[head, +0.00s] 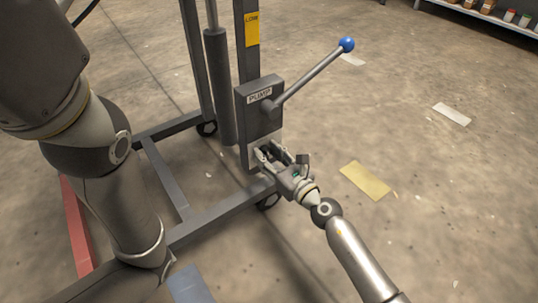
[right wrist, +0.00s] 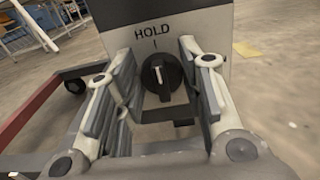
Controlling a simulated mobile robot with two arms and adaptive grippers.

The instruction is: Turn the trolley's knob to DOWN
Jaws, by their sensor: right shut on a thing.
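The trolley (head: 215,213) is a dark grey steel frame on casters with a box labelled PUMP (head: 254,118) on its mast. Below the box is a pale plate, which in the right wrist view carries the word HOLD. The round black knob (right wrist: 161,77) sits there, its white pointer line upright toward HOLD. My right gripper (head: 269,152) is at this plate, its fingers on either side of the knob and shut on it. In the head view the gripper hides the knob. No DOWN label shows. My left gripper is out of view.
A lever with a blue ball (head: 346,45) sticks out up and right from the pump box, above my right gripper. A red bar (head: 76,228) lies at the left. The concrete floor at right is clear, except for flat patches; a shelf (head: 478,12) stands far off.

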